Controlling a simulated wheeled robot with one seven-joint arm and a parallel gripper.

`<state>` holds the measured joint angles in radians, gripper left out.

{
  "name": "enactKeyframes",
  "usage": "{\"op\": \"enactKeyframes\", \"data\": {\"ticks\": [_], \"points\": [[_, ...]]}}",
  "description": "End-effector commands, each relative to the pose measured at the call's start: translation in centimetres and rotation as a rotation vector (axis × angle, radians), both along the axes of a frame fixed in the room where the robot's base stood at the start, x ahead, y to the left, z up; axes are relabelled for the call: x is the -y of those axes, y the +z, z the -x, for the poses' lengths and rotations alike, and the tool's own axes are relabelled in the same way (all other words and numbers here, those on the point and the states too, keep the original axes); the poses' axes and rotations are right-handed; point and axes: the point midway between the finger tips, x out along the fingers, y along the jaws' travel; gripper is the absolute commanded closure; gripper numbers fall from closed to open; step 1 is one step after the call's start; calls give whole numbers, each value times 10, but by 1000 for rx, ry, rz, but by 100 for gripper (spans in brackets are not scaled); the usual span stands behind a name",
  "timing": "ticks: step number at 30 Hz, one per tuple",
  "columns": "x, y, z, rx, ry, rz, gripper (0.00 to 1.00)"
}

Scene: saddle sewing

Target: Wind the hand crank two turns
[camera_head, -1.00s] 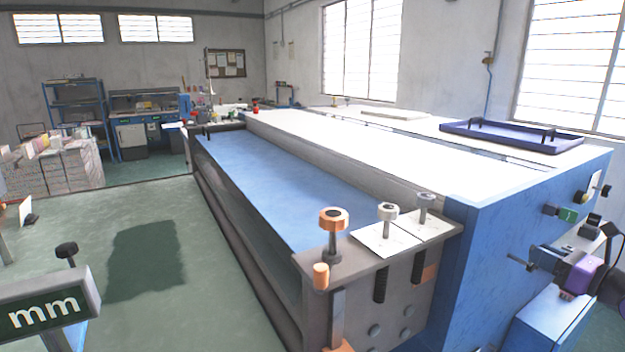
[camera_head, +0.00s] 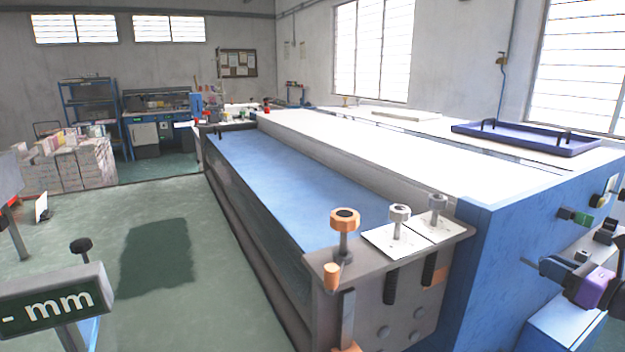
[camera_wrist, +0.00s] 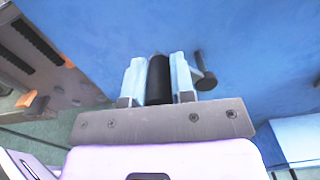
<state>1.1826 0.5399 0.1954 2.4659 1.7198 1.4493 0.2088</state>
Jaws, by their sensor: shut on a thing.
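My gripper shows in the wrist view (camera_wrist: 159,82), with its two pale blue fingers shut on the black cylindrical crank handle (camera_wrist: 160,80). The handle stands upright between the fingers in this view. A dark grey peg with a round end (camera_wrist: 206,78) shows just right of the right finger, in front of the blue panel. In the head view, my gripper (camera_head: 548,266) is at the lower right, beside the blue end face of the long machine (camera_head: 500,245). The crank's arm and pivot cannot be made out clearly there.
Orange and grey knobs (camera_head: 344,219) stand on the machine's near end plate. A purple tray (camera_head: 525,139) lies on top.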

Motion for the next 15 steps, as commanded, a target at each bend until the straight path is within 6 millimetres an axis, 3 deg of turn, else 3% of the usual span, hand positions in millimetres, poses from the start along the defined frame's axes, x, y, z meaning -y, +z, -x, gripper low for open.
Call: {"op": "enactKeyframes", "data": {"ticks": [15], "points": [[-11, -13, 4, -1, 3, -2, 88]]}}
